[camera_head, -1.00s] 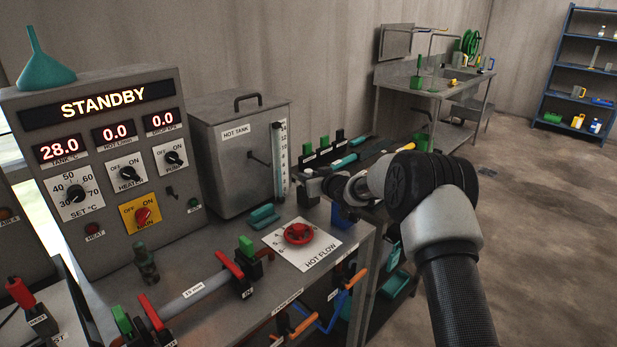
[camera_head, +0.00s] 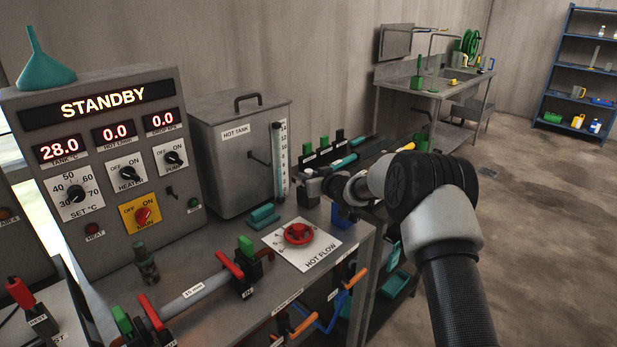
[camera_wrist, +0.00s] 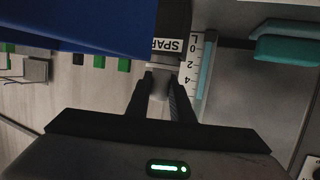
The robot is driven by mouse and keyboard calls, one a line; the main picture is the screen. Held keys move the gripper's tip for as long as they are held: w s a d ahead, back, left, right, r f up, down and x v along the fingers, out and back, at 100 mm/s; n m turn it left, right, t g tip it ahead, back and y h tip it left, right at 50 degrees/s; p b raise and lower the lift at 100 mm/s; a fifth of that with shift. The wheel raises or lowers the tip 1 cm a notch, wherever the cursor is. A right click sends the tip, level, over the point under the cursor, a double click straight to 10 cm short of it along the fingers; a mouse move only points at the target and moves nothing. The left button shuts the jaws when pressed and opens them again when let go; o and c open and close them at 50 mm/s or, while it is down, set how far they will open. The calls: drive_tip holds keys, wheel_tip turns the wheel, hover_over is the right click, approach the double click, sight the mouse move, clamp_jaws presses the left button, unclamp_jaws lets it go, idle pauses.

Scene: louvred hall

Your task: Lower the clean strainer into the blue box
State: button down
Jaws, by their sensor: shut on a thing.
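My gripper (camera_wrist: 160,88) is shut on a small grey rounded piece (camera_wrist: 160,80), seen between the fingertips in the wrist view. I take it for the strainer; its far end is hidden, so I cannot tell how much of it hangs beyond the fingers. A black block with a label reading "SPAR" (camera_wrist: 172,45) shows just past the fingertips; I cannot tell whether it joins the held piece. A large blue surface, likely this box, fills the wrist view's upper left (camera_wrist: 85,25).
The hot tank (camera_head: 238,160) with its upright scale (camera_head: 280,160) stands left of my gripper. A teal block (camera_head: 264,216) and the red hot flow knob (camera_head: 298,233) are on the bench. Black posts with green tops (camera_head: 324,145) stand behind. Open floor lies right.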

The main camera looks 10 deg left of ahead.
drive_tip(key=shift+r, duration=0.15)
drive_tip(key=shift+r+p, duration=4.35)
drive_tip(key=shift+r, duration=1.25)
